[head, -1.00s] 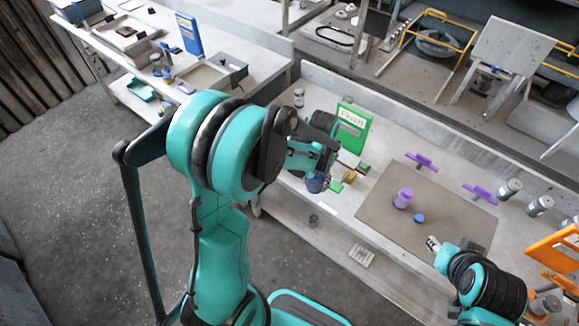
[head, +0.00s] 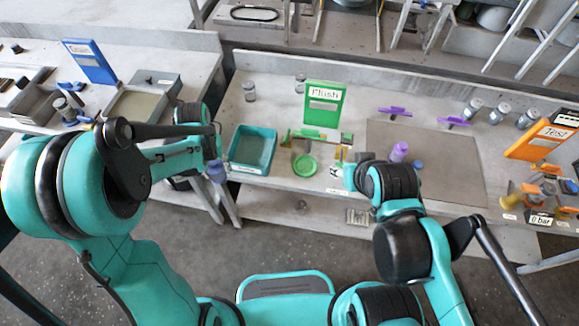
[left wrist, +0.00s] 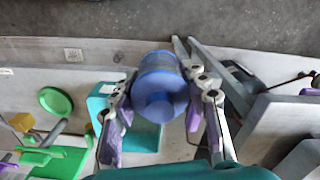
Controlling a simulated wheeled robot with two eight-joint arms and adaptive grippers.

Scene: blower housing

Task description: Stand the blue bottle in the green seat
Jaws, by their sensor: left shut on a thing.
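The blue bottle (head: 217,172) is in my left gripper (head: 214,161), in front of the bench's front edge and left of the teal tray. In the left wrist view the bottle (left wrist: 162,85) sits between the two fingers, one on each side. The green seat (head: 305,166) is a round green piece on the bench, below the green "Flush" sign and right of the bottle. It also shows in the left wrist view (left wrist: 55,101), apart from the bottle. My right gripper (head: 345,176) is at the bench's front, right of the seat; its fingers are too hidden to judge.
The teal tray (head: 240,168) stands between the bottle and the green seat. The green sign (head: 323,104) stands behind the seat. A purple bottle (head: 399,152) stands on the brown mat (head: 455,165) near my right arm. The orange sign (head: 540,140) is further right.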

